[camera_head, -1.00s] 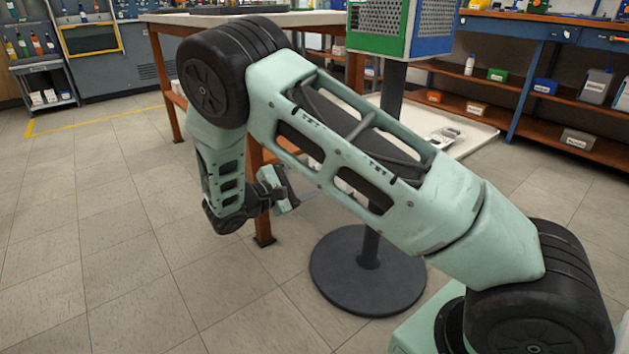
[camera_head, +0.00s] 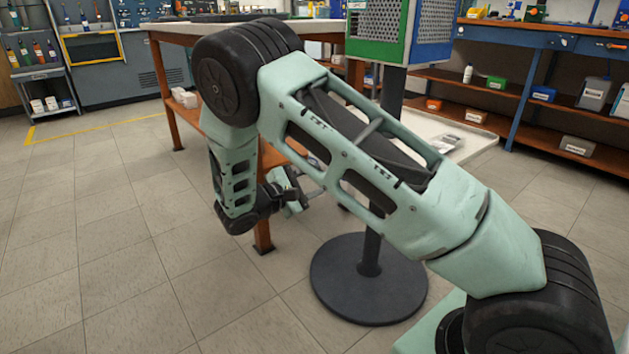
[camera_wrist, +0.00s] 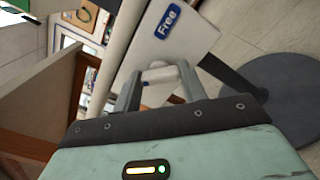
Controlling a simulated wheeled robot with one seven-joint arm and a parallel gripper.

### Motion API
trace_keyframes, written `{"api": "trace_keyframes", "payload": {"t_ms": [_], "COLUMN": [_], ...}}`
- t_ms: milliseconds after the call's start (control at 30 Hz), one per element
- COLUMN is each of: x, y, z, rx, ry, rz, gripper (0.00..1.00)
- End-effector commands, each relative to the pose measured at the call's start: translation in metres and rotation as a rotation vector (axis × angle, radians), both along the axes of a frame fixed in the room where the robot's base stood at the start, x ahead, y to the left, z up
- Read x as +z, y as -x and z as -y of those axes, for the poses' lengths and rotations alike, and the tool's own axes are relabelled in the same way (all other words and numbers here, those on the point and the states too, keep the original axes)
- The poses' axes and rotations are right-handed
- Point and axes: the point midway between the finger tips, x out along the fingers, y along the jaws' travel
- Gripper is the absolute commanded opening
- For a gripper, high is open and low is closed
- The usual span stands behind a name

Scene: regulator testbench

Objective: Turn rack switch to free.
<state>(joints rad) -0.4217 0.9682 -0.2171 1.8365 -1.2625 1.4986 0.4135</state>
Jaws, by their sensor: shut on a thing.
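In the wrist view, a white panel (camera_wrist: 200,40) carries a blue label reading "Free" (camera_wrist: 167,22). A light grey switch handle (camera_wrist: 160,74) stands off this panel, between the two fingers of my gripper (camera_wrist: 159,82). The fingers are shut on it. A second blue label (camera_wrist: 150,83) lies behind the handle and is mostly hidden, so its word cannot be read. In the head view, my gripper (camera_head: 297,199) is low, near a wooden table leg. The switch is too small and hidden to make out there.
A green and blue box (camera_head: 378,50) stands on a dark pole with a round base (camera_head: 368,285), close to the right of my gripper. A wooden table (camera_head: 160,70) is behind my arm. Shelves (camera_head: 480,95) line the right back. The tiled floor at left is clear.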

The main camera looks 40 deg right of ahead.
Motion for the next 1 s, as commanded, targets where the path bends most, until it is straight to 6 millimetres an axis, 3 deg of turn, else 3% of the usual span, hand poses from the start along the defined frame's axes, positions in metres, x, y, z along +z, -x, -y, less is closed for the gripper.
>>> {"api": "trace_keyframes", "payload": {"t_ms": [367,1000], "x": [0.0016,0.0012], "y": [-0.0004,-0.0004], "z": [-0.0014,-0.0017], "rx": [0.004,0.005], "ry": [-0.005,-0.028], "rz": [0.181,0.782], "gripper": [0.19,0.19]}}
